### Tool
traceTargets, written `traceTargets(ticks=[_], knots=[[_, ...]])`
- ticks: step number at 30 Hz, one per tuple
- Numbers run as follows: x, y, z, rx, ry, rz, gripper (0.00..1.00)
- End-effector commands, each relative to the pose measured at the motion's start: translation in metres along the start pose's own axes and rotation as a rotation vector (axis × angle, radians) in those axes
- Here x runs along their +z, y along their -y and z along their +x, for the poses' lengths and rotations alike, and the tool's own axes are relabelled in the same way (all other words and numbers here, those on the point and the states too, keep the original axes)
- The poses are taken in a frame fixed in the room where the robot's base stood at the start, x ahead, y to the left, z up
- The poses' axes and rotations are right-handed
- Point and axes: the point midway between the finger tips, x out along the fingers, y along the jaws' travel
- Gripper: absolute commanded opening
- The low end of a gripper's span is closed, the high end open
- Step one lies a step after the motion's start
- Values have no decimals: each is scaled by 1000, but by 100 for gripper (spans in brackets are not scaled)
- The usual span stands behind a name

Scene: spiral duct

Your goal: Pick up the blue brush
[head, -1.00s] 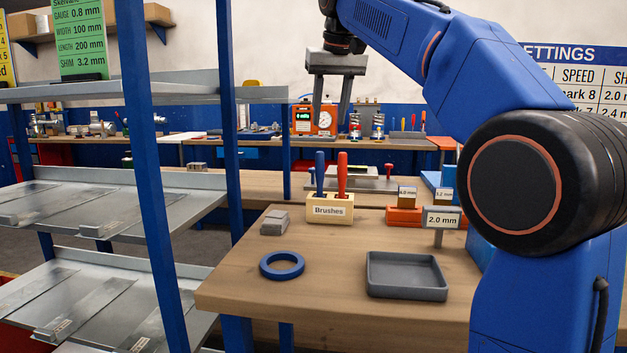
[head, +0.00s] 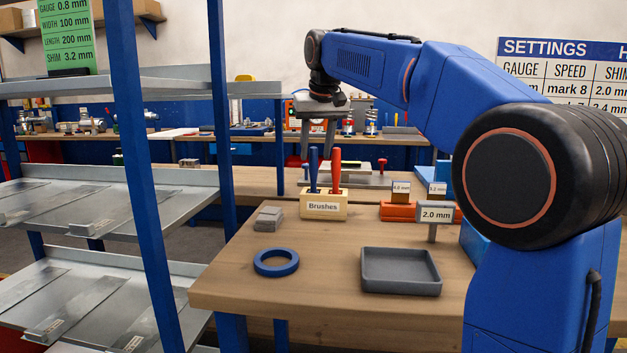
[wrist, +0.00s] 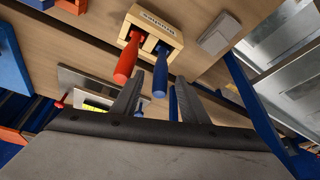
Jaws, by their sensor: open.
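The blue brush (head: 313,168) stands handle up in the wooden holder labelled "Brushes" (head: 322,207), left of the red brush (head: 336,168). In the wrist view the blue brush (wrist: 161,72) hangs into view beside the red brush (wrist: 127,58), both in their holder (wrist: 152,22). My gripper (head: 317,158) is open and points down above the holder. In the wrist view its fingers (wrist: 155,105) are apart, with the blue brush's handle end near the gap between them. I cannot tell whether a finger touches the handle. Nothing is held.
A grey tray (head: 401,287), a blue ring (head: 276,263) and small grey blocks (head: 268,218) lie on the wooden bench (head: 320,300). A "2.0 mm" sign (head: 436,214) stands right of the holder. A blue shelf post (head: 142,170) rises at left.

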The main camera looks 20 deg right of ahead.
Motion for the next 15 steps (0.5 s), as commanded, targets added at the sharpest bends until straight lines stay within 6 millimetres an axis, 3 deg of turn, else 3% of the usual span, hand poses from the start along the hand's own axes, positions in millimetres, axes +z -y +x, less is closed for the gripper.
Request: traceTargets(ticks=[5, 15], knots=[[-1, 0, 11, 0, 0, 0, 40], [-2, 1, 51, 0, 0, 0, 40]])
